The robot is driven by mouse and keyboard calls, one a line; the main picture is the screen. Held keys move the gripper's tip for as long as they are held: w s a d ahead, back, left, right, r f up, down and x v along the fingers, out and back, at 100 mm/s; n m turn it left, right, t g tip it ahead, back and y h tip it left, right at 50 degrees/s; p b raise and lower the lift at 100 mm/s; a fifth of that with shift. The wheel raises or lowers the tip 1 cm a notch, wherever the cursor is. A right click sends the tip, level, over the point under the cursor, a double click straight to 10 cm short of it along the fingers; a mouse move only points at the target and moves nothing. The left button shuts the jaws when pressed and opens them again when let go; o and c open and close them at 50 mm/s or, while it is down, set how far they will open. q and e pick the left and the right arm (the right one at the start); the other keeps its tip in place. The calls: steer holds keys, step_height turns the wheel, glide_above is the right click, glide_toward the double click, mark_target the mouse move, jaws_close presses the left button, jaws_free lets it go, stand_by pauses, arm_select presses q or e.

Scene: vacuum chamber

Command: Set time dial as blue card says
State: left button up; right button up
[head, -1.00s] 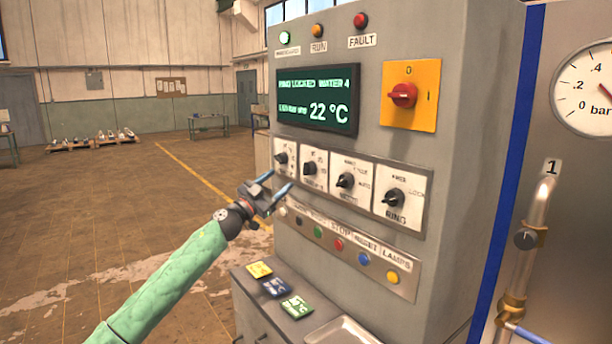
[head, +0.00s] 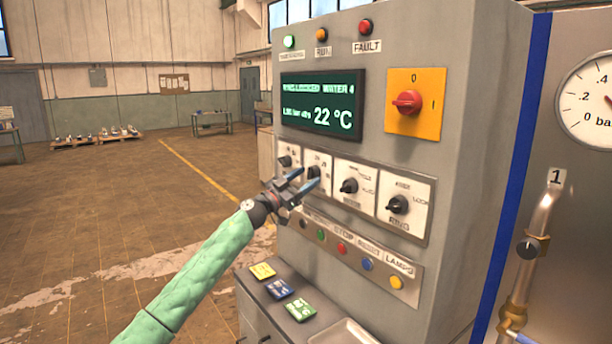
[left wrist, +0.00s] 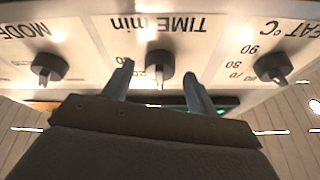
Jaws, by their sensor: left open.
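The time dial (head: 314,172), a black knob on a white plate, is second from the left in the panel's row and partly covered by my left gripper. In the left wrist view the time dial (left wrist: 160,66) appears upside down under "TIME min", between my finger tips. My left gripper (head: 304,180) is open in front of it, one finger to each side; the left wrist view also shows the gripper (left wrist: 157,74). I cannot tell how deep the fingers reach. The blue card (head: 280,288) lies on the ledge; its print is too small to read. My right gripper is not in view.
The heat dial (head: 285,161) is left of it, the mode dial (head: 349,186) and ring dial (head: 397,204) right. Below is a strip of buttons (head: 342,249). A yellow card (head: 262,271) and green card (head: 299,308) flank the blue one. The display (head: 322,102) reads 22 °C.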

arm_select(q)
steer(key=shift+w+d+r, duration=0.1)
steer(key=shift+w+d, duration=0.1)
steer(key=shift+d, duration=0.1)
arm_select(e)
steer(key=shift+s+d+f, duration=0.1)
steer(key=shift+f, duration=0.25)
arm_select(q)
steer(key=c, duration=1)
